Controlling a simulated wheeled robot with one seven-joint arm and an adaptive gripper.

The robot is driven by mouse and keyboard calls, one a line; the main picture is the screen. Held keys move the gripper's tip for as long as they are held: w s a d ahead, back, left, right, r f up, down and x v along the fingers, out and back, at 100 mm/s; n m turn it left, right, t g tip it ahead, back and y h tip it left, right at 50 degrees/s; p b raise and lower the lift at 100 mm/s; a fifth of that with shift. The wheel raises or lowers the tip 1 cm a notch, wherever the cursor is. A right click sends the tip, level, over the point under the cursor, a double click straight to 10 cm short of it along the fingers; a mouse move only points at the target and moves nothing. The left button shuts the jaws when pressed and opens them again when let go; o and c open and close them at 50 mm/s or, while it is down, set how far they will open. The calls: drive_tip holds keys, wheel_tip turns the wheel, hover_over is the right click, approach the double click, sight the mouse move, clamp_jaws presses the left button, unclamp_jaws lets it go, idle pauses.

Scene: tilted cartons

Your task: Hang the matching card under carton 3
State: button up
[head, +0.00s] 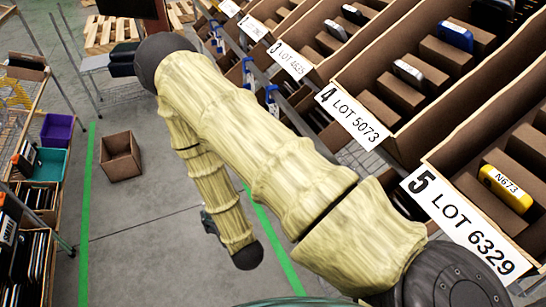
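Carton 3 (323,48) is a tilted brown carton in the upper middle of the head view. Its white front label (289,60) reads "3 LOT", followed by small digits that look like 4625. Blue-and-white pieces hang below the carton row, one of them at the left (247,72) and another lower (271,96). I cannot tell whether they are holders or cards. No card can be clearly made out. My yellow-sleeved arm crosses the middle of the view and folds back downward. My gripper cannot be made out, so what it holds is hidden.
Carton 4 (352,117), LOT 5073, and carton 5 (460,225), LOT 6329, stand nearer on the right. An open brown box (120,157) sits on the floor. A shelf with a purple bin (57,130) and a teal bin (42,163) stands left. Floor around the box is clear.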

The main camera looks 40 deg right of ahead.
drive_tip(key=w+d+r+m+g+h, duration=0.25)
drive_tip(key=d+r+m+h, duration=0.25)
drive_tip(key=d, duration=0.3)
drive_tip(key=w+d+r+m+g+h, duration=0.1)
drive_tip(key=d+r+m+g+h, duration=0.35)
drive_tip(key=d, duration=0.45)
drive_tip(key=s+d+r+m+g+h, duration=0.1)
drive_tip(key=s+r+m+g, duration=0.3)
drive_tip(key=m+g, duration=0.5)
drive_tip(key=shift+s+d+r+m+g+h, duration=0.3)
drive_tip(key=shift+s+m+g+h, duration=0.1)
drive_tip(key=shift+m+h, duration=0.15)
